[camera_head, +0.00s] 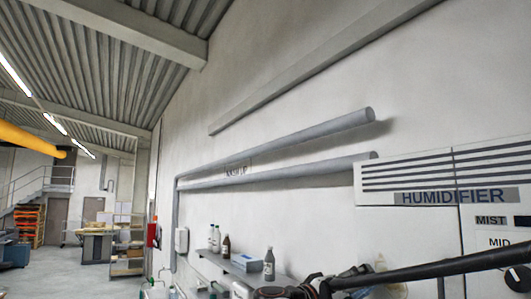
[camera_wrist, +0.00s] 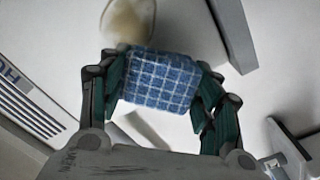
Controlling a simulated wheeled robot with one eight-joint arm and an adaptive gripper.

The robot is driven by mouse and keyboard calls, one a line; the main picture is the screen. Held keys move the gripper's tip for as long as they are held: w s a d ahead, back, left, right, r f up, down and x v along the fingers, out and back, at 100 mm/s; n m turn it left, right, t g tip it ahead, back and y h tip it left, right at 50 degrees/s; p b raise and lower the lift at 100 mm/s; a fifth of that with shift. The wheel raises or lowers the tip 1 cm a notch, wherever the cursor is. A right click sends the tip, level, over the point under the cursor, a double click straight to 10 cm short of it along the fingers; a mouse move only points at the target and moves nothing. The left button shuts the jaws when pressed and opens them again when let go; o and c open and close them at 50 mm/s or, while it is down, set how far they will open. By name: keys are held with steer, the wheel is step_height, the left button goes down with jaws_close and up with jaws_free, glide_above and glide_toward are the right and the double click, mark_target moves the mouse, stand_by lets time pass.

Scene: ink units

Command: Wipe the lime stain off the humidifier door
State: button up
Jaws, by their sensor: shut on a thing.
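My gripper (camera_wrist: 163,72) is shut on a blue cloth with a white check pattern (camera_wrist: 160,82), held between its two dark green and grey fingers in the wrist view. A beige stain with a pale rounded rim (camera_wrist: 128,20) shows just beyond the cloth at the top, cut off by the frame. I cannot tell whether the cloth touches the surface there. The humidifier (camera_head: 418,170), white with dark slats and a name label, stands at the right in the head view. Its slats and part of its label also show at the left of the wrist view (camera_wrist: 28,108).
Two grey pipes (camera_head: 270,150) run along the wall. The floor at the far left (camera_head: 70,280) is open.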

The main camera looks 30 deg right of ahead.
steer(key=shift+d, duration=0.35)
steer(key=shift+s+d, duration=0.15)
steer(key=shift+s, duration=1.7)
steer(key=shift+s+d+r+p, duration=0.8)
steer(key=shift+s+p, duration=0.6)
steer(key=shift+s, duration=1.75)
steer(key=shift+w+a+b, duration=0.2)
steer(key=shift+w+b, duration=0.25)
steer(key=shift+w, duration=1.2)
steer(key=shift+w+a+b, duration=0.25)
steer(key=shift+w+b, duration=0.25)
steer(key=shift+w, duration=1.2)
steer(key=shift+w+a+b, duration=0.2)
steer(key=shift+w+b, duration=0.25)
steer(key=shift+w, duration=1.2)
steer(key=shift+r+p, duration=0.55)
steer(key=shift+r, duration=0.4)
steer(key=s+p, duration=0.1)
steer(key=s, duration=0.9)
steer(key=shift+d, duration=0.45)
